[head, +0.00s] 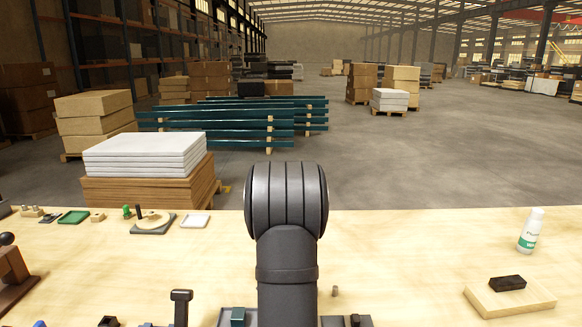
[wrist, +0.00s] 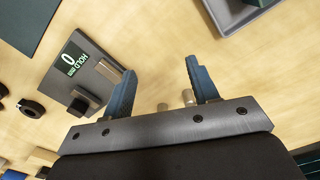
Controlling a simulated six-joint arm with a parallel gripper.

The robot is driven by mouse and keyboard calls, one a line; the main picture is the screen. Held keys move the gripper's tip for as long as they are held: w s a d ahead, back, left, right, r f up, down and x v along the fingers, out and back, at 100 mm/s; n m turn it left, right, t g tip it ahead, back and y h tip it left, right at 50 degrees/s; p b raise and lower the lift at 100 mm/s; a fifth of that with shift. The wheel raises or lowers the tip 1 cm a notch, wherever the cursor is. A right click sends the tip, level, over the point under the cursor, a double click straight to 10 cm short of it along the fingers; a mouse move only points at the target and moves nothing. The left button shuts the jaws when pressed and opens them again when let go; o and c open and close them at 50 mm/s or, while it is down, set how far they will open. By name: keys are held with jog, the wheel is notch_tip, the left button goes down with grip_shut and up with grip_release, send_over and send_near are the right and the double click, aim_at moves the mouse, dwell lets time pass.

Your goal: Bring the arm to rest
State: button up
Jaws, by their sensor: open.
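My gripper (wrist: 160,66) shows in the wrist view with its two blue-grey fingers apart and nothing between the fingertips. It hangs over the pale wooden bench (wrist: 160,35). A grey plate device with a green display reading 0 and HOLD (wrist: 80,62) lies to the left of the left finger. In the head view my dark arm stands upright at the middle, and I cannot make out the fingers there.
In the head view a white bottle (head: 530,230) and a wooden board (head: 482,302) bearing a black block (head: 507,283) are at right. Small parts and a green tray (head: 74,217) line the back left. A grey tray (wrist: 228,20) is upper right in the wrist view. The bench right of my arm is largely clear.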

jog(key=shift+w+d+f+n, duration=0.15)
jog(key=shift+d+f+n, duration=0.15)
jog(key=shift+n, duration=0.5)
jog(key=shift+w+d+f+n, duration=0.15)
jog(key=shift+f+n, duration=0.15)
jog(key=shift+n, duration=0.5)
jog(key=shift+w+d+f+n, duration=0.15)
jog(key=shift+d+f+n, duration=0.15)
jog(key=shift+n, duration=0.5)
jog(key=shift+a, duration=0.1)
jog(key=shift+s+a+r+m, duration=0.35)
jog(key=shift+r+m, duration=0.25)
jog(key=shift+m, duration=0.95)
jog(key=shift+s+a+r+m, duration=0.25)
jog(key=shift+a+r+m, duration=0.3)
jog(key=shift+m, duration=1.05)
jog(key=shift+s+a+r+m, duration=0.35)
jog(key=shift+r+m, duration=0.25)
jog(key=shift+m, duration=0.95)
